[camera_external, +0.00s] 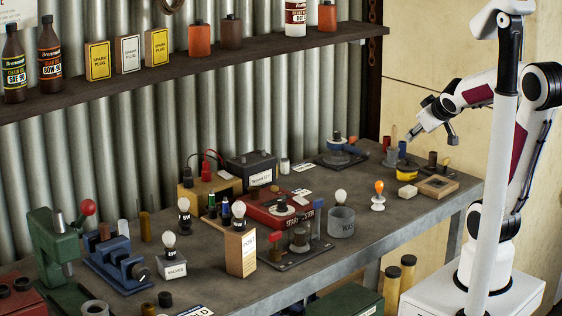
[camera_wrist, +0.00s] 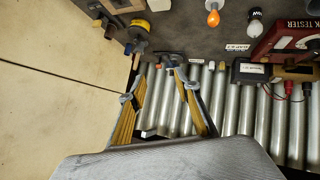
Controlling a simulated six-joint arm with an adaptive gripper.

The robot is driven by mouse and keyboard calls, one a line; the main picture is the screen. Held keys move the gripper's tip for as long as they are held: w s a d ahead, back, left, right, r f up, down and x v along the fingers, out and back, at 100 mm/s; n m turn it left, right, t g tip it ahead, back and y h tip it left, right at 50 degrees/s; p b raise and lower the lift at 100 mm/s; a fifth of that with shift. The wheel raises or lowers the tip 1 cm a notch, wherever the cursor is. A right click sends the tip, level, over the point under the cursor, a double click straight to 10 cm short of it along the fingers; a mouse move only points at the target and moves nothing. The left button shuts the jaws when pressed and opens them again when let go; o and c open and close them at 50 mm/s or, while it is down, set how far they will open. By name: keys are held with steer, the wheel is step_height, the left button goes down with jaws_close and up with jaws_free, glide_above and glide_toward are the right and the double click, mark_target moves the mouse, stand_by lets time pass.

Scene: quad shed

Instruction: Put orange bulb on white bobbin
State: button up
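The orange bulb (camera_external: 379,187) stands upright on a small white bobbin (camera_external: 378,206) near the right part of the bench. In the wrist view the orange bulb (camera_wrist: 213,18) shows at the top edge, with part of the white bobbin (camera_wrist: 211,5) above it. My gripper (camera_external: 431,137) is up in the air above the far right end of the bench, well away from the bulb. In the wrist view the fingers of my gripper (camera_wrist: 160,68) are spread apart with nothing between them.
A grey cup with a clear bulb (camera_external: 341,221) stands left of the bobbin. A yellow spool (camera_external: 407,174) and a wooden tray (camera_external: 424,195) lie to its right. A red tester (camera_external: 270,212) and black battery (camera_external: 251,166) stand farther left. A shelf (camera_external: 240,57) runs along the corrugated wall.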

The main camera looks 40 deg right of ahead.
steer(key=s+a+f+g+y, duration=0.1)
steer(key=s+a+f+y, duration=0.1)
steer(key=s+a, duration=0.5)
steer(key=s+a+f+g+y, duration=0.1)
steer(key=s+a+g+y, duration=0.1)
steer(key=s+a, duration=0.5)
steer(key=shift+s+a+f+n+g+y, duration=0.3)
steer(key=shift+s+a+f+y, duration=0.1)
steer(key=shift+a, duration=0.6)
